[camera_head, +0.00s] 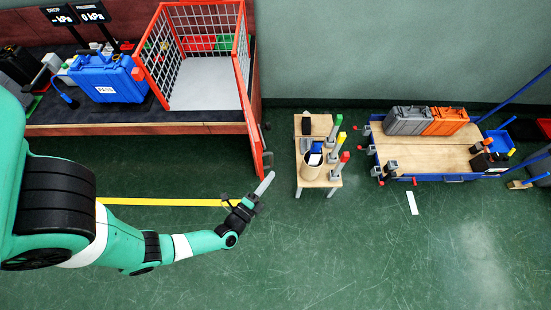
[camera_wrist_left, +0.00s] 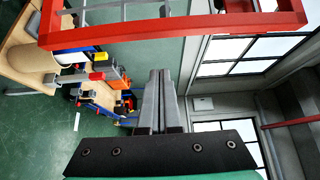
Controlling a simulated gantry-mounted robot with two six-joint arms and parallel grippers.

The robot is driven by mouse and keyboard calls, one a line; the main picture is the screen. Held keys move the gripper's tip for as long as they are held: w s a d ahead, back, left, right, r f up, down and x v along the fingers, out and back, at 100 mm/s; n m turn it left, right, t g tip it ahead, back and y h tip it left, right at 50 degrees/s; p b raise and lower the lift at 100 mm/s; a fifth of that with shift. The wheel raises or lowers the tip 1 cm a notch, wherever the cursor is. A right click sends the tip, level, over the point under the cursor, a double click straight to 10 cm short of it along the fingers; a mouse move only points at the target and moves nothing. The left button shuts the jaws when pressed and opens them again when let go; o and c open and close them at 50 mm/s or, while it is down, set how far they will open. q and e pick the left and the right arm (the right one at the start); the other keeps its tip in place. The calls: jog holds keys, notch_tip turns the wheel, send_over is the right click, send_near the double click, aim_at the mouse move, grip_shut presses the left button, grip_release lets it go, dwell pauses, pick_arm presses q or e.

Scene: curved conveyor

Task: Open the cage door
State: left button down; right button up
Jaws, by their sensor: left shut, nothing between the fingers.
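The cage (camera_head: 205,3) has an orange-red frame with white mesh and stands on the dark bench at the top left. Its door (camera_head: 252,118) is seen nearly edge-on and stands swung out from the cage's right front, past the bench edge. The cage front is open and its pale floor shows. My left gripper (camera_head: 268,178) is shut and empty, close to the door's outer end; I cannot tell whether they touch. In the left wrist view, the shut fingers (camera_wrist_left: 158,90) point toward the room, with the red door frame (camera_wrist_left: 175,28) crossing above them. My right gripper is not in view.
A blue case (camera_head: 108,80) stands left of the cage. A small wooden table (camera_head: 316,127) with a cup and coloured-top posts stands right of the gripper. A wooden-topped cart (camera_head: 425,155) carries grey and orange cases. Green floor is free in front.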

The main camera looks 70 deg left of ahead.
pick_arm(q)
jog(key=w+a+b, duration=0.3)
jog(key=w+a, duration=0.1)
jog(key=a, duration=0.2)
jog(key=shift+a+b, duration=0.25)
jog(key=shift+b, duration=0.15)
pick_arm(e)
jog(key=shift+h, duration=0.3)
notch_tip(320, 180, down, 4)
